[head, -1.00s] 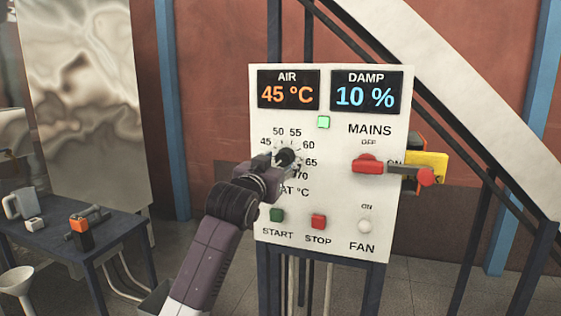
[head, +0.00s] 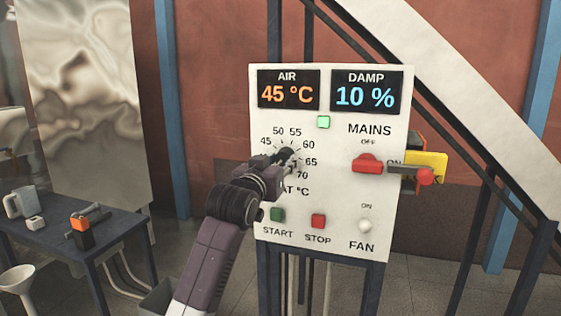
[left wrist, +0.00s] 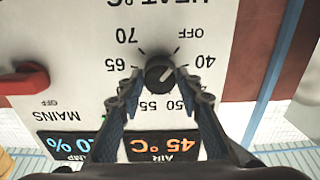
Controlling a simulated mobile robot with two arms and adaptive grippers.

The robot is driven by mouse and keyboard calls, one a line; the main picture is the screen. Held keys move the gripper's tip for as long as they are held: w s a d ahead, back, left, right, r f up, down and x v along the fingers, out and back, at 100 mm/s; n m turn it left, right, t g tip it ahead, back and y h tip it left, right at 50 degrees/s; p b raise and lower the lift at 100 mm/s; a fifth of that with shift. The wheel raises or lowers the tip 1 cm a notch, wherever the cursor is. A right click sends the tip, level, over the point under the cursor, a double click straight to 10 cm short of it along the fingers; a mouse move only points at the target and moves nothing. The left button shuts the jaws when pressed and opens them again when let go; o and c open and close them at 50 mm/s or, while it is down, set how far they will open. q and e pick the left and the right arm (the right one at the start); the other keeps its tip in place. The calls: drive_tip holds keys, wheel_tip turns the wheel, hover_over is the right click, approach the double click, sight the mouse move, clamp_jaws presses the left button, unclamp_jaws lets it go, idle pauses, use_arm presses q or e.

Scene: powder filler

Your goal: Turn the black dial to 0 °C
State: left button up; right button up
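The black dial (left wrist: 160,72) sits on the white panel (head: 335,215), with a light pointer line on its face. In the left wrist view, which shows the panel upside down, the line slants towards the 40 side. Readable marks around it include OFF, 40, 50, 55, 65 and 70; I see no 0 mark. In the head view, my left gripper (head: 280,166) partly covers the dial (head: 287,155). In the left wrist view, the fingers of my left gripper (left wrist: 160,86) are spread on either side of the dial; contact is unclear. My right gripper is not in view.
The AIR display (head: 288,89) reads 45 °C and the DAMP display (head: 366,92) 10 %. The red MAINS switch (head: 367,163), green START button (head: 277,214), red STOP button (head: 318,221) and FAN switch (head: 364,226) are nearby. A blue table (head: 75,240) stands left.

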use_arm(q)
drive_tip(key=o, duration=0.4)
drive_tip(key=shift+c, duration=0.2)
drive_tip(key=v, duration=1.2)
